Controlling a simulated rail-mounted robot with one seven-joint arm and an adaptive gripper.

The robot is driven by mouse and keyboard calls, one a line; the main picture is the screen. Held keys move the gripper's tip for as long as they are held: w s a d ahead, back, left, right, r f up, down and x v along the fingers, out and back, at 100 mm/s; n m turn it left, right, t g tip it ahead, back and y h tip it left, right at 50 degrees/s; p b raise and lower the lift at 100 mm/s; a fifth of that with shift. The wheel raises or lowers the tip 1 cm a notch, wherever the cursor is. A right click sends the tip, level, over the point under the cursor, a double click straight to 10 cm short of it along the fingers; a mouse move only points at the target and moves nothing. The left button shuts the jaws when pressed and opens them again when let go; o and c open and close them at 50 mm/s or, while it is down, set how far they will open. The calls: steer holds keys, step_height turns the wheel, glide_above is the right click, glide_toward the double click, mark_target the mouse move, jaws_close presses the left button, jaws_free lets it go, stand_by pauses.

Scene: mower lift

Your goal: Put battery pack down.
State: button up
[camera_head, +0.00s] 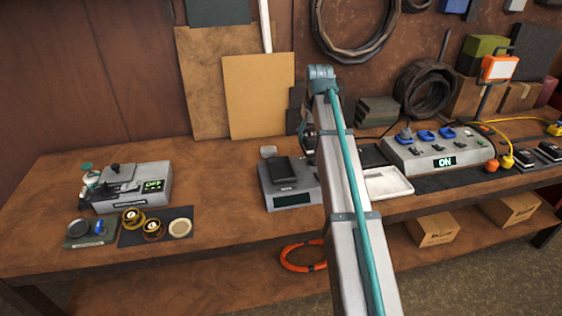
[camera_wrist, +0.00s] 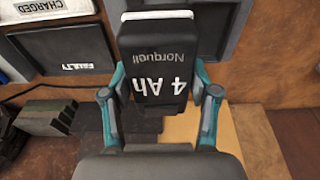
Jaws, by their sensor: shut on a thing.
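The battery pack (camera_wrist: 158,55) is a black block marked "Norquell" and "4 Ah", with a pale edge at its top in the wrist view. My gripper (camera_wrist: 160,88) is shut on it, with one teal-and-grey finger on each side. A white tray labelled "CHARGED" (camera_wrist: 45,10) and a black tray with a label that seems to read "FAULTY" (camera_wrist: 35,48) lie beyond the pack to the left. In the head view my arm hides the held pack. That view shows the white tray (camera_head: 390,183) and the black tray (camera_head: 374,155) right of my arm.
A grey device (camera_head: 292,199) with a dark block on top stands left of my arm. A switch panel reading "ON" (camera_head: 437,152) stands to the right.

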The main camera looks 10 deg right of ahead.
steer(key=shift+w+a+f+p, duration=0.55)
steer(key=shift+w+a+f, duration=0.15)
steer(key=shift+a+f, duration=0.7)
steer(key=shift+w+a+f+p, duration=0.65)
steer(key=shift+a+f, duration=0.6)
steer(key=shift+a, duration=0.4)
steer(key=shift+w+a+f+p, duration=0.5)
steer(key=shift+w+a+f, duration=0.25)
steer(key=shift+a+f, duration=0.65)
steer(key=shift+a+f+p, duration=0.15)
steer(key=shift+f+p, duration=0.15)
steer(key=shift+f, duration=1.25)
steer(key=shift+f, duration=0.3)
steer(key=o, duration=1.6)
steer(key=r+b, duration=0.1)
steer(key=r, duration=0.3)
steer(key=s+r+b, duration=0.1)
steer(key=r, duration=0.7)
steer(key=shift+s+r+b, duration=0.25)
steer(key=shift+s+b, duration=0.15)
